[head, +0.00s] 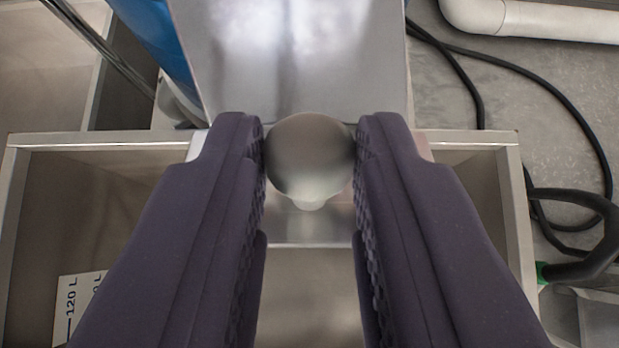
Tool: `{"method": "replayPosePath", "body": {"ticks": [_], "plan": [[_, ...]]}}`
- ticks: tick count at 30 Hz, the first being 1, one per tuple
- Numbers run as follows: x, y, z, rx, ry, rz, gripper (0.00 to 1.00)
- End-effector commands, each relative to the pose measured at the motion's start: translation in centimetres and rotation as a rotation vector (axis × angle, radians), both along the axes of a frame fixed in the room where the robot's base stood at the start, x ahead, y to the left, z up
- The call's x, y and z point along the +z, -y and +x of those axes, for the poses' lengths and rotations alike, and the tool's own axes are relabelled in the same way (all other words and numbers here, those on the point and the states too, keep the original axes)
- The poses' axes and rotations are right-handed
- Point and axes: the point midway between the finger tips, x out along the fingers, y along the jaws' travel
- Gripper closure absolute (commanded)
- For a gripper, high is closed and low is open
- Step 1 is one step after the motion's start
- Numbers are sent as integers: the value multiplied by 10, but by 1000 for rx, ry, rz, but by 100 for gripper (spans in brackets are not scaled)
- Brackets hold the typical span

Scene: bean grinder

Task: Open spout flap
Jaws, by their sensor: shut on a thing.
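My gripper (310,145) is seen from behind, with two dark purple padded fingers reaching forward. It is shut on a round grey knob (309,155) held between the fingertips. The knob sits at the lower end of a shiny metal spout (290,60). A strip of metal, which looks like the flap (310,228), shows below the knob between the fingers. The fingers hide the sides of this strip, so I cannot tell how far it is tilted.
Black cables (560,95) and a white pipe (550,20) are on the right. A blue thing (150,35) stands at upper left.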

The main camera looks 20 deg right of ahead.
Motion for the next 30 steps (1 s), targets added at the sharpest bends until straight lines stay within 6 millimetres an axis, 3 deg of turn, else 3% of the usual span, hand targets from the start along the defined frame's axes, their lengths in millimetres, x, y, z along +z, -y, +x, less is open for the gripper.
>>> {"method": "replayPosePath", "body": {"ticks": [14, 15, 18, 30], "plan": [[2, 1, 2, 0, -12, 7, 100], [2, 1, 2, 0, -12, 7, 71], [2, 1, 2, 0, -12, 7, 49], [10, -4, -6, 0, -14, 7, 49]]}}
